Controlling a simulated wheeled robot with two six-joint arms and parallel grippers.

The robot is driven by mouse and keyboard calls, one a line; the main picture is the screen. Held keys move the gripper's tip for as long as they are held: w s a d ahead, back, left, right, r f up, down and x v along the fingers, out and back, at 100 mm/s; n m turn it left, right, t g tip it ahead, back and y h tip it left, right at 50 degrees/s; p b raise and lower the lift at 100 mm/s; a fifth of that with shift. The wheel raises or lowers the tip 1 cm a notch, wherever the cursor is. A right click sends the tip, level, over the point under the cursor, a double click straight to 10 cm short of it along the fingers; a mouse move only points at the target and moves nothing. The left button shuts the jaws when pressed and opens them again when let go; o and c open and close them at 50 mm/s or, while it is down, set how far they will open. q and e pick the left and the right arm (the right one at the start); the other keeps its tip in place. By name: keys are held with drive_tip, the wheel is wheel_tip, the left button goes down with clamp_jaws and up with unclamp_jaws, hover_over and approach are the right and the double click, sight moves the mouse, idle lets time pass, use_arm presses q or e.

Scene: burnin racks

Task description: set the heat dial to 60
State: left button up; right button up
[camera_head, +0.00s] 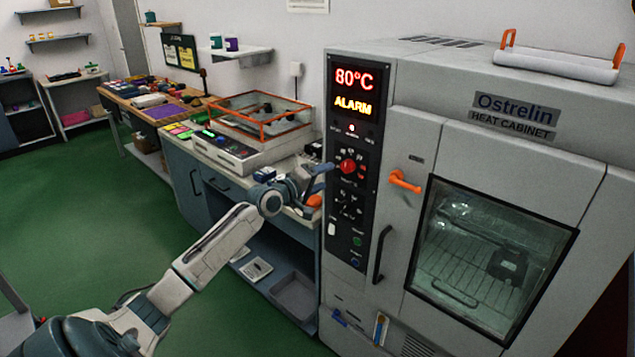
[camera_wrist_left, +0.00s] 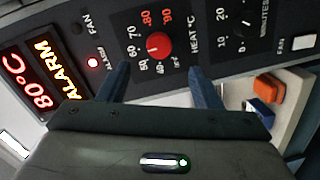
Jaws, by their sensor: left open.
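The heat dial is a round red knob (camera_wrist_left: 158,45) on the black control panel, ringed by numbers that include 50, 70, 80 and 90. It also shows in the head view as a red knob (camera_head: 347,166). I cannot tell clearly which number its mark points at. My left gripper (camera_wrist_left: 160,83) is open, its two blue-grey fingers spread toward the panel on either side of the dial's line, apart from the knob. In the head view the left gripper (camera_head: 326,170) is just left of the dial. The display (camera_head: 354,92) reads 80°C and ALARM. My right gripper is not in view.
The heat cabinet (camera_head: 400,140) has an orange door latch (camera_head: 404,181) and a black vertical handle (camera_head: 382,253) beside the panel. A minutes dial (camera_wrist_left: 240,45) sits beside the heat dial. A bench (camera_head: 185,165) with an orange-framed case (camera_head: 262,115) stands left of the cabinet.

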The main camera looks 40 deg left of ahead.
use_arm(q)
drive_tip(key=shift+s+a, duration=0.1)
drive_tip(key=shift+s, duration=0.7)
drive_tip(key=s+a+f+m+g+y, duration=0.1)
drive_tip(key=s+a+f+g+y, duration=0.1)
drive_tip(key=f, duration=1)
drive_tip(key=s+a+f+g+y, duration=0.1)
drive_tip(key=s+f, duration=0.1)
drive_tip(key=f, duration=1)
drive_tip(key=s+d+f+m+g, duration=0.2)
drive_tip(key=s+f, duration=0.5)
drive_tip(key=f, duration=0.3)
drive_tip(key=s+d+f+m+g+y, duration=0.1)
drive_tip(key=s+f+g, duration=0.1)
drive_tip(key=s+f, duration=0.7)
drive_tip(key=s+d+f+m+g, duration=0.2)
drive_tip(key=s+f, duration=0.3)
drive_tip(key=f, duration=0.7)
drive_tip(key=s+d+f+m+g, duration=0.2)
drive_tip(key=s+d+f, duration=0.3)
drive_tip(key=s, duration=0.7)
drive_tip(key=s+d+f+m+g, duration=0.2)
drive_tip(key=s+d+f, duration=0.4)
drive_tip(key=s, duration=0.5)
drive_tip(key=s+d+f+m+g, duration=0.2)
drive_tip(key=s+d+f, duration=0.4)
drive_tip(key=s, duration=0.6)
drive_tip(key=shift+s+f+m+g+h, duration=0.3)
drive_tip(key=shift+s+m+h, duration=0.1)
drive_tip(key=shift+m, duration=0.2)
